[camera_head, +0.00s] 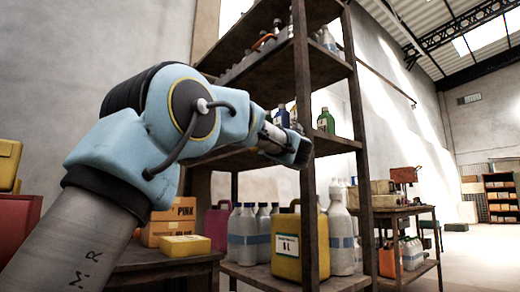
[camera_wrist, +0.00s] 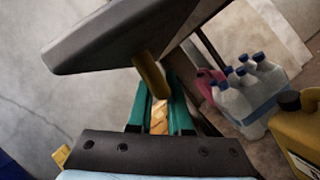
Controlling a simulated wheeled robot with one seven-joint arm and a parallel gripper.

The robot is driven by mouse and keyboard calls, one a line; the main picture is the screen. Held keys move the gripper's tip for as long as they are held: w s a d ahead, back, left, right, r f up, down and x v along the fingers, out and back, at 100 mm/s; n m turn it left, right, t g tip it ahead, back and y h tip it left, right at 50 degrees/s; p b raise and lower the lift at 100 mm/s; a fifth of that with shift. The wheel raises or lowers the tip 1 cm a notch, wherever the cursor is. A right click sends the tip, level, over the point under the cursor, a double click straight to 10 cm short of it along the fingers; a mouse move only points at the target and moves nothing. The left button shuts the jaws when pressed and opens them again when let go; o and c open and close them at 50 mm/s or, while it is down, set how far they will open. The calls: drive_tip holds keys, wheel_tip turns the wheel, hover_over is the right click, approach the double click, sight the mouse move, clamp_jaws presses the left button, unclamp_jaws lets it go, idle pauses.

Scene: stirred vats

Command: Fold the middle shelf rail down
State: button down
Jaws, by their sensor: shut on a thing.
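In the head view my gripper (camera_head: 296,150) is at the middle shelf (camera_head: 338,143) of a tall dark shelf unit, by its near post. In the wrist view a long dark grey bar (camera_wrist: 125,37), which looks like the middle shelf rail, crosses the top. A brass-coloured peg (camera_wrist: 151,76) sticks out of it. The teal fingers of my gripper (camera_wrist: 161,112) are shut around the peg's end. The rail cannot be made out in the head view, where my arm hides part of the shelf.
Bottles (camera_head: 326,121) stand on the middle shelf. A yellow jug (camera_head: 287,245) and white bottles (camera_head: 341,235) stand on the shelf below; the jug also shows in the wrist view (camera_wrist: 297,130). Boxes (camera_head: 185,246) sit on a low table at left. Open floor lies at far right.

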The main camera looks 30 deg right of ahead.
drive_tip(key=c, duration=1.1)
unclamp_jaws()
drive_tip(key=shift+s, duration=0.1)
drive_tip(key=v, duration=1)
drive_tip(key=shift+s, duration=0.35)
